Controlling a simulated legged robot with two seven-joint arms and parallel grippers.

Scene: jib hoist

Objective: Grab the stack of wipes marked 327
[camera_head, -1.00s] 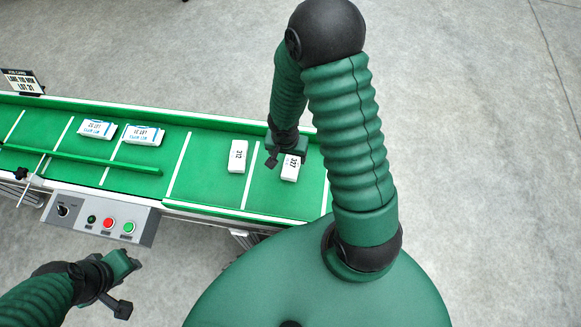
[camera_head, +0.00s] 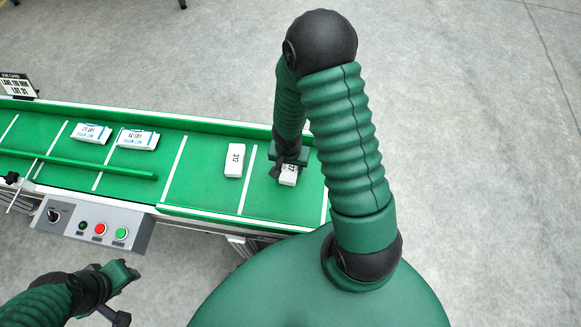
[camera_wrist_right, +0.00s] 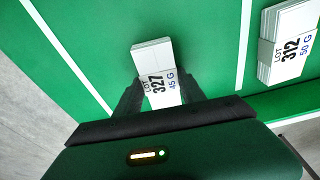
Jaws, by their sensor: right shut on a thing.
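The stack of wipes marked 327 (camera_head: 288,178) lies on the right part of the green conveyor, partly covered by my right gripper (camera_head: 283,165) in the head view. In the right wrist view the stack (camera_wrist_right: 152,58) is white with a printed band reading LOT 327, 45 G. My right gripper (camera_wrist_right: 160,98) is shut on it, with one finger on each side. My left gripper (camera_head: 122,290) is over the floor at the lower left, away from the conveyor; its fingers are too unclear to judge.
A stack marked 312 (camera_head: 234,160) lies close by, in the neighbouring lane; it also shows in the wrist view (camera_wrist_right: 288,45). Two blue-and-white packs, one (camera_head: 91,133) and another (camera_head: 137,139), lie farther left. A control box (camera_head: 95,224) and job card (camera_head: 17,85) stand at the conveyor.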

